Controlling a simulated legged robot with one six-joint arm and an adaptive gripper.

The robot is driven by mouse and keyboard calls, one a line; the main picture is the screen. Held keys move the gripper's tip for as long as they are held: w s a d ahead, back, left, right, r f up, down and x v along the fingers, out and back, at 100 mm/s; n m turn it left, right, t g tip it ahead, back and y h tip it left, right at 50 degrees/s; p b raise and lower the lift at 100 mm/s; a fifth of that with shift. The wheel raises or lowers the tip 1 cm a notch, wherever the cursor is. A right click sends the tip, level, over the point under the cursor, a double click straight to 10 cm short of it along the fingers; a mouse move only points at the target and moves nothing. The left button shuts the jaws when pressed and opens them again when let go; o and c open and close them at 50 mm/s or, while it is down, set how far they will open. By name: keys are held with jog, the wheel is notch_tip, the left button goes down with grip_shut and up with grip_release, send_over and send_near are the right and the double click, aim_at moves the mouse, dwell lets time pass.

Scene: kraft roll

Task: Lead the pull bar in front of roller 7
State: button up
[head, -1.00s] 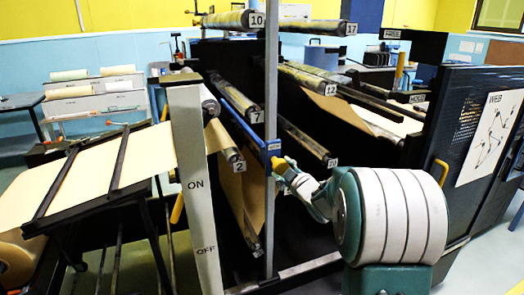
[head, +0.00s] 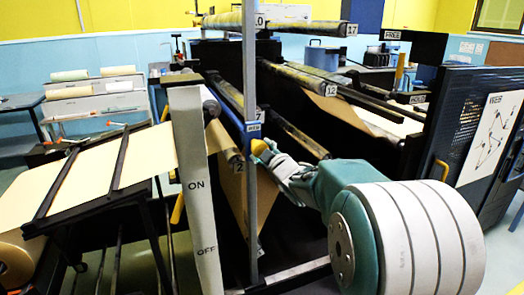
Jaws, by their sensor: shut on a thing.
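The blue pull bar (head: 230,97) runs from the far left to a blue end block (head: 254,127) on a grey upright post (head: 251,60). My gripper (head: 264,150) is at the yellow grip beside this block, shut on it; the fingers are small and partly hidden. Roller 7's number plate (head: 261,114) shows just behind the post, partly covered. The bar's near end is close to that plate; I cannot tell the gap in depth. Tan kraft paper (head: 232,190) hangs below, near roller 2 (head: 238,158).
Roller 12 (head: 305,78) and roller 17 (head: 300,26) lie to the right and above. A white ON/OFF post (head: 195,180) stands left. A dark panel with a web chart (head: 490,140) stands right.

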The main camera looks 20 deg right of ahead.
notch_tip(320, 180, up, 14)
jog(key=a, duration=0.1)
jog(key=shift+a, duration=0.25)
dwell(0.4)
notch_tip(320, 180, up, 18)
jog(key=shift+a+r, duration=0.15)
jog(key=shift+a, duration=0.05)
dwell(0.7)
jog(key=shift+r, duration=0.1)
